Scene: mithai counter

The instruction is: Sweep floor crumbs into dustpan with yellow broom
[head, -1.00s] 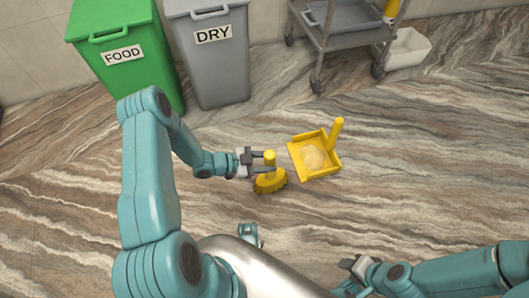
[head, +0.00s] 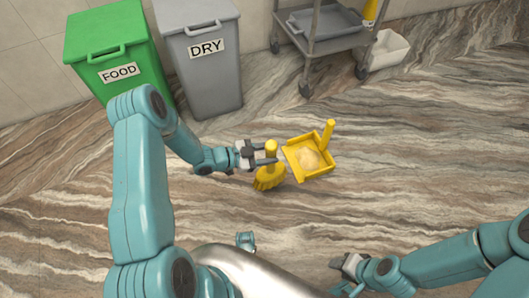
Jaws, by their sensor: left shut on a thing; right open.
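The yellow broom (head: 268,176) is a short hand brush, bristles down at the floor. My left gripper (head: 268,154) is shut on its upright handle. The yellow dustpan (head: 323,169) lies on the floor just right of the broom, its handle sticking up at the far right corner. A pale heap of crumbs (head: 307,160) lies in the pan. The broom head is close to the pan's left edge; I cannot tell whether they touch. No crumbs are clearly visible on the floor. My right gripper (head: 341,266) is open and empty, low in the view, away from the pan.
A green FOOD bin (head: 112,45) and a grey DRY bin (head: 203,60) stand by the wall at the back left. A grey wheeled cart (head: 322,45) and a white tub (head: 386,51) stand behind the pan. The marbled floor (head: 440,130) is clear to the right.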

